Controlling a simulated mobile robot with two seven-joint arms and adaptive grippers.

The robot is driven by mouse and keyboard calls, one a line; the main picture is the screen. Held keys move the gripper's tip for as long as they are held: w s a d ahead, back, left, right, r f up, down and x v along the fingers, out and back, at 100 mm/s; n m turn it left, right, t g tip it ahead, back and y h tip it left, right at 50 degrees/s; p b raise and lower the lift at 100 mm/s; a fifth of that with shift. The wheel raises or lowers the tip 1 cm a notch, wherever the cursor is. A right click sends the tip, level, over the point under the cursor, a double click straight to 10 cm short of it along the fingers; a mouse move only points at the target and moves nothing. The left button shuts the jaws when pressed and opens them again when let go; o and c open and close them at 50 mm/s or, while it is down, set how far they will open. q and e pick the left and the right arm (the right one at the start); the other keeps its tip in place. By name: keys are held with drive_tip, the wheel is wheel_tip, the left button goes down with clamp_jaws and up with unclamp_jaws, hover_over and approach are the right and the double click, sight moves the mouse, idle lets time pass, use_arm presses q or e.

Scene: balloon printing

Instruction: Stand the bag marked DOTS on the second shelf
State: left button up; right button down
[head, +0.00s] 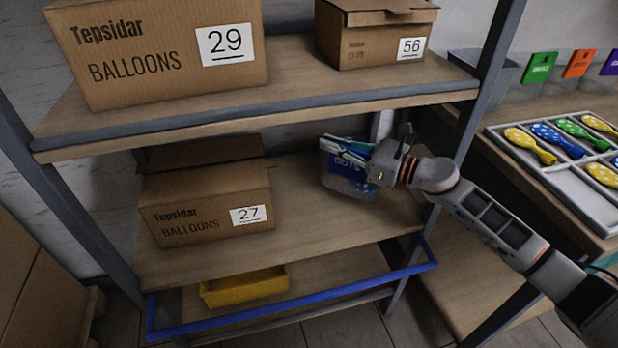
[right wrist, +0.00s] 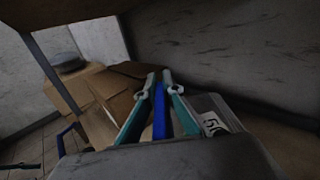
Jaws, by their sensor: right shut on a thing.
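The bag marked DOTS (head: 345,181), blue with a clear lower part, is upright with a slight tilt at the right part of the middle shelf board (head: 300,215). I cannot tell whether its base touches the board. My right gripper (head: 346,148) reaches in from the right and is shut on the bag's top edge. In the right wrist view the blue top edge of the bag (right wrist: 160,112) stands between the two teal fingers of the right gripper (right wrist: 156,95). The fingers hide part of the bag's top. My left gripper is not in view.
Carton 27 (head: 205,205) stands left on the same board, with bare board between it and the bag. Cartons 29 (head: 150,55) and 56 (head: 375,45) stand above. A yellow bin (head: 245,287) sits below. A rack post (head: 483,85) and balloon tray (head: 560,185) are right.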

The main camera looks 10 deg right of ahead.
sight(329, 167)
wheel_tip(329, 167, down, 2)
drive_tip(key=shift+f, duration=0.2)
wheel_tip(329, 167, down, 5)
drive_tip(key=shift+r+b, duration=0.1)
drive_tip(key=shift+b, duration=0.9)
drive_tip(key=shift+r, duration=0.2)
drive_tip(key=shift+f, duration=0.4)
drive_tip(key=c, duration=2.2)
unclamp_jaws()
drive_tip(key=shift+r, duration=0.1)
drive_tip(key=shift+c, duration=0.2)
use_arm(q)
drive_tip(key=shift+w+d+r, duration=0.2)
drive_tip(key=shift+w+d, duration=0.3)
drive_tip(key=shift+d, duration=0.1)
